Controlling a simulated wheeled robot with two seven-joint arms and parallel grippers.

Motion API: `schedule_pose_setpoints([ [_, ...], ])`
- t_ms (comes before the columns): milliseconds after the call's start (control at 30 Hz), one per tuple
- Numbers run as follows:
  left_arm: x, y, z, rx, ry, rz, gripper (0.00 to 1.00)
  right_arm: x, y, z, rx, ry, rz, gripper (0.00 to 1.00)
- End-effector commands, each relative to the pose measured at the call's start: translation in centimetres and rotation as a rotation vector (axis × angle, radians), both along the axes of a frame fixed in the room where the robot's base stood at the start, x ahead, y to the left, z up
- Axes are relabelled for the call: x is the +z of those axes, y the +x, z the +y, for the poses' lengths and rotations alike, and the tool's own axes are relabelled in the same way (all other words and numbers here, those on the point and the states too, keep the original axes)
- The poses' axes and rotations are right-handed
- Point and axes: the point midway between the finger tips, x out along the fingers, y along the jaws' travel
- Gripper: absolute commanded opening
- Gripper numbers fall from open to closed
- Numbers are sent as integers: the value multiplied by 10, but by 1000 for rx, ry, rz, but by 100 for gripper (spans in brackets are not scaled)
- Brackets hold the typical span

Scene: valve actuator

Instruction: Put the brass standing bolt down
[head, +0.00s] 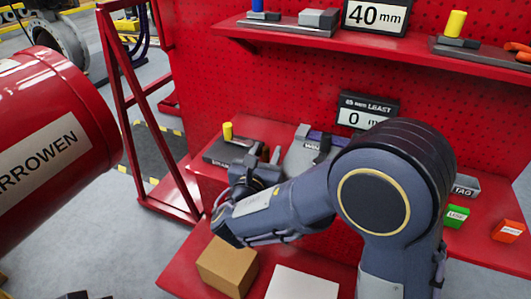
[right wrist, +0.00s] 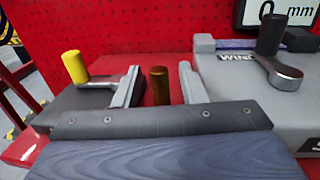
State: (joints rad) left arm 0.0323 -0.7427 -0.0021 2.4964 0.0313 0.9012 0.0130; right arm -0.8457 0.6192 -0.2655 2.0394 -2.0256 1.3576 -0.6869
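The brass bolt (right wrist: 160,86) stands upright between the two fingers of my right gripper (right wrist: 160,88) in the right wrist view. A gap shows on each side of it, so the fingers appear apart from it. Its foot is hidden behind the dark gripper body. In the head view my right gripper (head: 266,156) is over the red bench, just right of a dark block with a yellow knob (head: 228,131). I cannot make out the bolt in the head view. My left gripper is not clearly in view.
A grey device (right wrist: 240,85) with a dark-knobbed lever (right wrist: 283,72) stands close right of the gripper. A display reading 0 mm (head: 366,112) stands behind. A cardboard box (head: 227,266) and a white block (head: 302,285) sit in front. Green (head: 457,216) and orange (head: 508,231) blocks lie right.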

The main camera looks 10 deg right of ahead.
Motion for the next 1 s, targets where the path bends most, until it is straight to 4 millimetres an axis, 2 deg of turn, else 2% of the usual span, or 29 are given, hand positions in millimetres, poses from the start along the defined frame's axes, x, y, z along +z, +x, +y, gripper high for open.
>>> schedule_pose_setpoints([
  [167, 3, 0, 0, 0, 0, 0, 51, 4, -9, 6, 5, 1, 0, 37],
  [500, -1, 0, 0, 0, 0, 0, 51, 4, -73, 38, 6, 0, -1, 37],
  [633, -2, 0, 0, 0, 0, 0, 51, 4, -92, 47, 5, 0, -1, 37],
  [800, -2, 0, 0, 0, 0, 0, 51, 4, -105, 53, 2, 0, 0, 37],
  [1000, -2, 0, 0, 0, 0, 0, 51, 4, -108, 54, 0, 0, 0, 37],
])
